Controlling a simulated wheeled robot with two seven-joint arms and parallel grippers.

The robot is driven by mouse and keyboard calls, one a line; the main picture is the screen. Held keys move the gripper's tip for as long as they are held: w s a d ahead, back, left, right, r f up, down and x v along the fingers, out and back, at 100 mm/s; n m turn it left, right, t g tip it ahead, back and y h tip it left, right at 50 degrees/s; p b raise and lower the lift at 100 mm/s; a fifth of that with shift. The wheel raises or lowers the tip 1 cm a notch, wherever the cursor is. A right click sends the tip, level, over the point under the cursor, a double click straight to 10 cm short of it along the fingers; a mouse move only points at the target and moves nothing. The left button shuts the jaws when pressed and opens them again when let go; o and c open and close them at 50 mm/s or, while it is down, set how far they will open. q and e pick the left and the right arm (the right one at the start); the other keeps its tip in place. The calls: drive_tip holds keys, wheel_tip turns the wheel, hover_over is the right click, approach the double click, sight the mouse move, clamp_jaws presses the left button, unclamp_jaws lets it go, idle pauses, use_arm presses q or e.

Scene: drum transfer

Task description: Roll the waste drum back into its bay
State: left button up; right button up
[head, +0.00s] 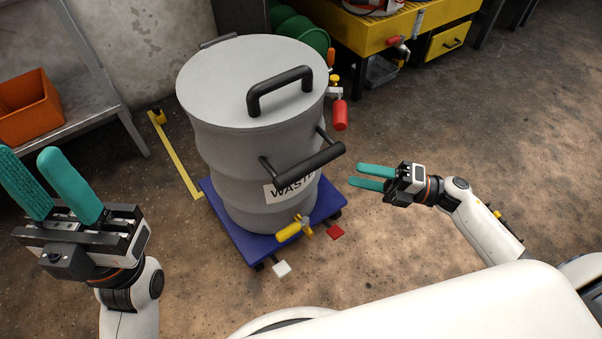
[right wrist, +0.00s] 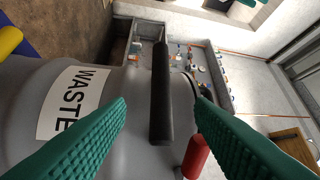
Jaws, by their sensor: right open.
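The grey waste drum (head: 225,150) stands upright on a blue wheeled dolly (head: 240,242). It has a black lid handle (head: 280,90) and a black side handle (head: 310,160) above a WASTE label (head: 285,192). A white pedal (head: 281,268) and a red pedal (head: 336,232) stick out from the dolly. My right gripper (head: 356,176) is open and empty, just right of the side handle. In the right wrist view the side handle (right wrist: 161,95) shows between the spread fingers, apparently beyond them. My left gripper (head: 28,160) is open and empty, left of the drum.
Yellow floor tape (head: 175,155) runs left of the drum. A metal shelf (head: 85,105) with an orange bin (head: 27,108) stands at left. A green drum (head: 302,32) and a yellow workbench (head: 390,35) are behind. The floor at right is clear.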

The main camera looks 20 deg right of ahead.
sight(309, 164)
drive_tip(key=b+x, duration=0.2)
drive_tip(key=x, duration=1)
drive_tip(key=shift+s, duration=0.1)
drive_tip(key=shift+c, duration=0.2)
clamp_jaws()
